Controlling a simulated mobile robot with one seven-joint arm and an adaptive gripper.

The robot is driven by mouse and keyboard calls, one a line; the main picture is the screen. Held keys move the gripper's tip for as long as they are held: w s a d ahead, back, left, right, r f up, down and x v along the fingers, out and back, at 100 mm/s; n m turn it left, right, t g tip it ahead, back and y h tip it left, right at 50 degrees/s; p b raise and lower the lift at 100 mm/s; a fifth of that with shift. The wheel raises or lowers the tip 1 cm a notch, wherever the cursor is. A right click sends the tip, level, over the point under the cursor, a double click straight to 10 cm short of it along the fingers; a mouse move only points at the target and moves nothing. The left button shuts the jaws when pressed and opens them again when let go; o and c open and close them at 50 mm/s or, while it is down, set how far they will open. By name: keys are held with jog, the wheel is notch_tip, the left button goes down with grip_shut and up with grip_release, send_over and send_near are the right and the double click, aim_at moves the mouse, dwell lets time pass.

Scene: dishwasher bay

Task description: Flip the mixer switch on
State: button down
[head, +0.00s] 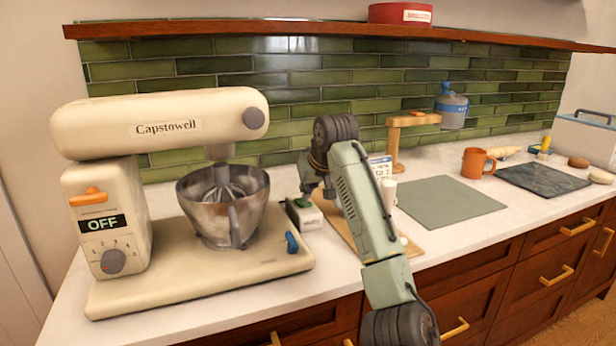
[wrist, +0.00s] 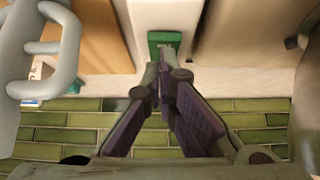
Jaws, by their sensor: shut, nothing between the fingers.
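The cream Capstowell mixer (head: 160,122) stands at the left of the counter in the head view. Its display (head: 103,223) reads OFF. An orange lever (head: 88,197) sits above the display and a grey dial (head: 113,262) below it. A blue knob (head: 291,242) is on the front right of the mixer base. A small white box with a green top (head: 305,212) stands just right of the base; its green part also shows in the wrist view (wrist: 165,38). My gripper (wrist: 160,58) is shut and empty, pointing down at the green part. I cannot tell whether they touch.
A metal bowl (head: 222,205) sits on the mixer base. To the right are a wooden board (head: 340,227), a green-grey mat (head: 450,196), an orange mug (head: 476,163) and a dark slab (head: 540,180). A wooden shelf (head: 340,32) runs above the green tiled wall. Bare counter lies between the items.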

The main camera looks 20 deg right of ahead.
jog(key=shift+f, duration=0.15)
jog(key=shift+a+f+t+b, duration=0.1)
jog(key=shift+f+t+b, duration=0.3)
jog(key=shift+b, duration=0.5)
jog(key=f+t+b, duration=0.1)
jog(key=b, duration=0.2)
jog(key=shift+s, duration=0.2)
jog(key=shift+r+p, duration=0.55)
jog(key=shift+p, duration=0.05)
jog(key=shift+w, duration=0.1)
jog(key=shift+w+r+p, duration=0.3)
jog(key=shift+w+p, duration=0.1)
jog(key=shift+p, duration=0.4)
jog(key=shift+w, duration=0.25)
